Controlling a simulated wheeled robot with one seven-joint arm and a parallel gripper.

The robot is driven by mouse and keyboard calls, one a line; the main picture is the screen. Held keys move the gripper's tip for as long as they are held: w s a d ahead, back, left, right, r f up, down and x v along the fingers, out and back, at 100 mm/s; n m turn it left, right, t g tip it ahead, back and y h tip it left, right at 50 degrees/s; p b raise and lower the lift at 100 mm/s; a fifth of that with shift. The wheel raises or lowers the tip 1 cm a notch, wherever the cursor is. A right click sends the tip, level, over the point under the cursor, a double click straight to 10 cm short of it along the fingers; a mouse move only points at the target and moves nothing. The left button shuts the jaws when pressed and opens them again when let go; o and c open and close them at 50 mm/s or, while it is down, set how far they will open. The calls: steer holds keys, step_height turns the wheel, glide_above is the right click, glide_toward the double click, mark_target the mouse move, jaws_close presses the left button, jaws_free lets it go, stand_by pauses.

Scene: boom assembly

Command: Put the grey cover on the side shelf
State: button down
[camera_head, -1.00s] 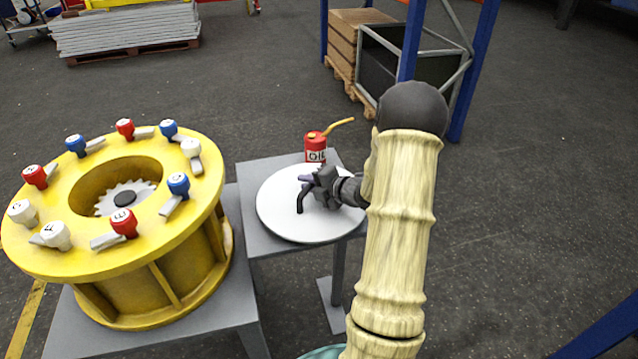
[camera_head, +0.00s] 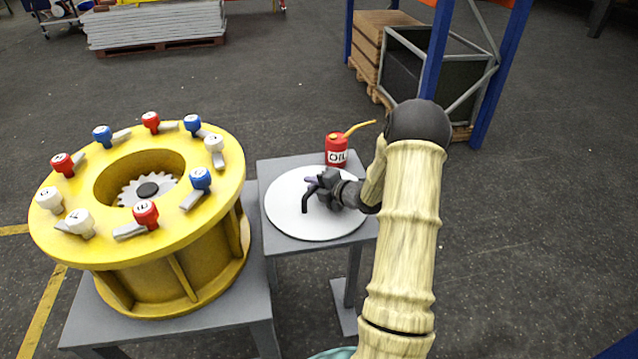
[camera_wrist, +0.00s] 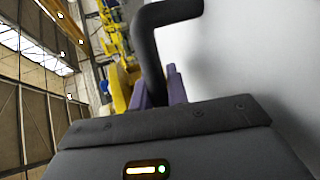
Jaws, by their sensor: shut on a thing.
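The grey cover (camera_head: 290,222) is a pale round disc with a dark bent handle (camera_head: 305,200). In the head view it is over the small side shelf (camera_head: 272,168), to the right of the yellow drum. I cannot tell whether it rests flat on the shelf top. My gripper (camera_head: 313,188) is shut on the cover's handle. In the wrist view the dark handle (camera_wrist: 150,45) rises between the purple fingers, and the cover's pale face (camera_wrist: 250,60) fills the right side.
A red oil can (camera_head: 336,151) with a yellow spout stands on the shelf behind the cover. The yellow drum (camera_head: 165,275) with several coloured knobs stands on a grey table at left. A blue rack (camera_head: 436,60) and a dark crate (camera_head: 460,85) stand behind my arm.

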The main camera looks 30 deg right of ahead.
steer(key=shift+w+r, duration=0.15)
steer(key=shift+r, duration=0.05)
steer(key=c, duration=1.7)
jaws_free()
steer(key=shift+f, duration=0.25)
steer(key=o, duration=0.3)
steer(key=shift+o, duration=0.2)
steer(key=shift+s, duration=0.2)
steer(key=shift+r, duration=0.1)
steer(key=v, duration=1.2)
steer(key=shift+a, duration=0.1)
